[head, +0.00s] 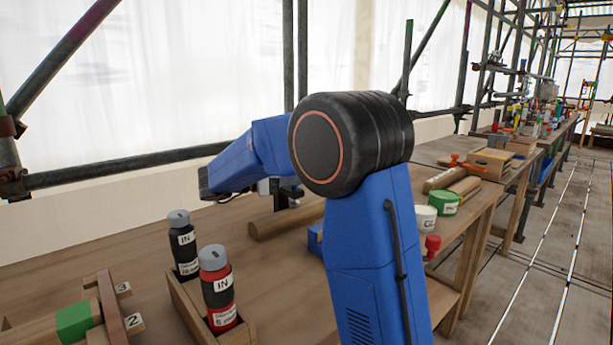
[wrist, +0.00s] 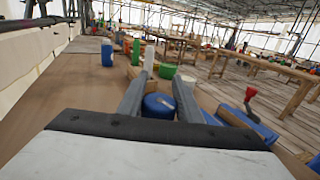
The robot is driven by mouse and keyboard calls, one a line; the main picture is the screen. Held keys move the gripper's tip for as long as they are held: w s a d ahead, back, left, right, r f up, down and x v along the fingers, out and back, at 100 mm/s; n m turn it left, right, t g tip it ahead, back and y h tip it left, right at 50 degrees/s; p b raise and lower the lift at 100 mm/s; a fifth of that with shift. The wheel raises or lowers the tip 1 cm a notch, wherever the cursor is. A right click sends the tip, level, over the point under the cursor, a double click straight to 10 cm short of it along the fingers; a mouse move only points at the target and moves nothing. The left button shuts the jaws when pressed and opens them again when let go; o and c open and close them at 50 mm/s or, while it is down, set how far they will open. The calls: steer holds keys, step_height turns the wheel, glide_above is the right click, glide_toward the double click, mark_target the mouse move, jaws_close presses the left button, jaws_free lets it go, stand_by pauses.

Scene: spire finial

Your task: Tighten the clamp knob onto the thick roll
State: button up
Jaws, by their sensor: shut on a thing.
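My gripper (wrist: 160,88) shows in the wrist view with a finger on each side of a round blue knob (wrist: 158,105), shut on it. Whether this is the clamp's knob I cannot tell for certain; its screw and the clamp body are hidden. In the head view my own blue arm covers most of the gripper and whatever it holds; only dark parts show beneath the wrist. A thick brown roll (head: 285,222) lies on the bench just below and beside them. Whether it sits in the clamp I cannot tell.
A wooden holder (head: 246,334) carries a black bottle (head: 187,252) and a red-and-black bottle (head: 217,290). A white tub (head: 425,218), green tub (head: 445,203) and red-topped item (head: 432,245) stand near the bench edge. Scaffold poles (head: 130,165) run behind the bench.

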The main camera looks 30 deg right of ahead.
stand_by(0.4)
steer(key=o, duration=1)
steer(key=shift+o, duration=0.2)
